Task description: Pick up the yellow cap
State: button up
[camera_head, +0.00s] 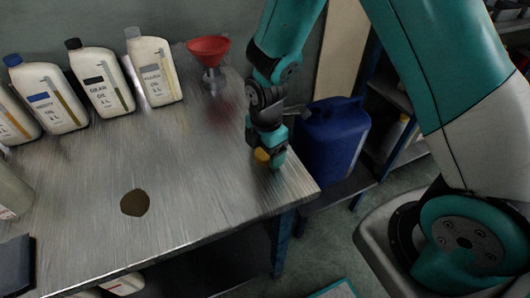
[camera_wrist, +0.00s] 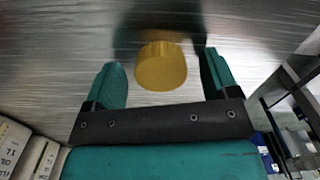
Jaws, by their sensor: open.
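The yellow cap (camera_wrist: 161,66) is a short round disc on the metal table, seen in the wrist view between the two teal fingers of my gripper (camera_wrist: 162,75). My gripper is open, pointing down at the table.
The metal table (camera_head: 190,160) has free room left of my gripper. Several oil bottles (camera_head: 105,85) and a red funnel (camera_head: 209,50) stand at its back. A brown patch (camera_head: 135,203) lies near the front. A blue canister (camera_head: 330,140) stands beyond the right edge.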

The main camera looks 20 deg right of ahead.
jog(key=c, duration=1)
jog(key=shift+o, duration=0.2)
jog(key=shift+r, duration=0.1)
